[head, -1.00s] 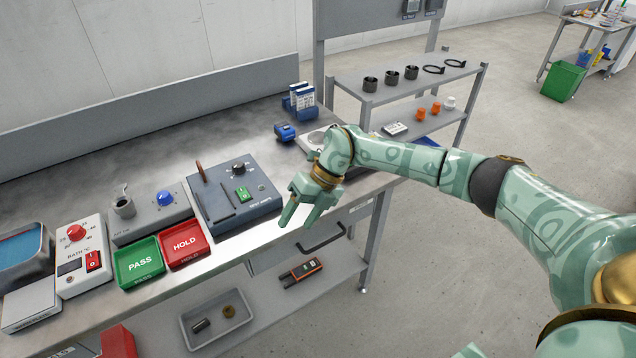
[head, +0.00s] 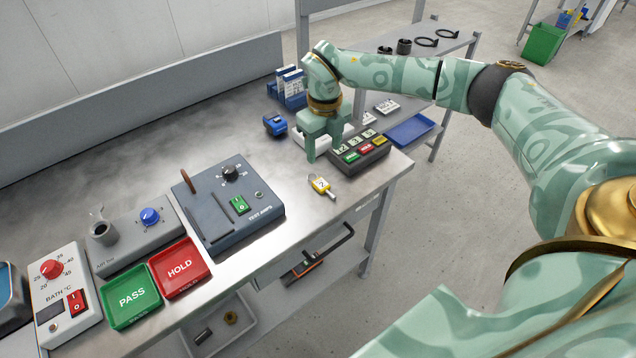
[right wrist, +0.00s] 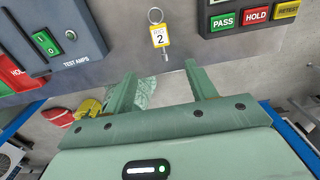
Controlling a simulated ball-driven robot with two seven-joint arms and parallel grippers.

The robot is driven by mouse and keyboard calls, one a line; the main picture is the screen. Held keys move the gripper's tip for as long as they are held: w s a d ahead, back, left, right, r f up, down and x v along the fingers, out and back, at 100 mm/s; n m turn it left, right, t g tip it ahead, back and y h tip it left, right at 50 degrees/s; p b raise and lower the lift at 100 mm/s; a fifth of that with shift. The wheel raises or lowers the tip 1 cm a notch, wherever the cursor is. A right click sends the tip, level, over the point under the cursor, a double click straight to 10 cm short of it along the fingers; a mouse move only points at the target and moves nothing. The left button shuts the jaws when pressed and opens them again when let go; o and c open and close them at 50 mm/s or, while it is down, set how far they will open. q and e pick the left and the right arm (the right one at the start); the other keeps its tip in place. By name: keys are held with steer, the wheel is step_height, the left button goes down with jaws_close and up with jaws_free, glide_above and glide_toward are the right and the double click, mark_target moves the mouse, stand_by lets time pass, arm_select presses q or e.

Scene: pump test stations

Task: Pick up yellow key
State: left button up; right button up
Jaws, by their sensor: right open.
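The yellow key (head: 320,185) lies on the bench near its front edge, with a white label and a ring. In the right wrist view the key (right wrist: 160,36) has a tag marked 2 and sits beyond the fingertips. My right gripper (head: 318,153) is open and empty, over the bench just behind the key in the head view. Its two fingers (right wrist: 158,80) show apart in the right wrist view, with nothing between them. My left gripper is not in view.
The grey test amps box (head: 228,205) stands left of the key. A dark button box (head: 362,155) with green, red and yellow buttons stands right of it. Red HOLD (head: 180,268) and green PASS (head: 129,296) trays sit at front left.

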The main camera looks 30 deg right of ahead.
steer(key=b, duration=0.1)
glide_above(322, 184)
steer(key=f, duration=0.6)
steer(key=shift+s+a+f, duration=0.2)
steer(key=shift+s+f, duration=0.1)
steer(key=shift+s, duration=0.05)
steer(key=shift+f+b, duration=0.4)
steer(key=shift+f, duration=0.4)
steer(key=f, duration=0.1)
steer(key=f+b, duration=0.1)
steer(key=f, duration=0.1)
steer(key=f+b, duration=0.1)
steer(key=shift+w+d+f, duration=0.15)
steer(key=shift+w+f, duration=0.25)
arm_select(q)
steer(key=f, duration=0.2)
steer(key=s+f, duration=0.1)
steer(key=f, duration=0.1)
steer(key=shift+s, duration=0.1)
arm_select(e)
steer(key=shift+r, duration=0.1)
steer(key=c, duration=1.1)
steer(key=shift+c, duration=0.3)
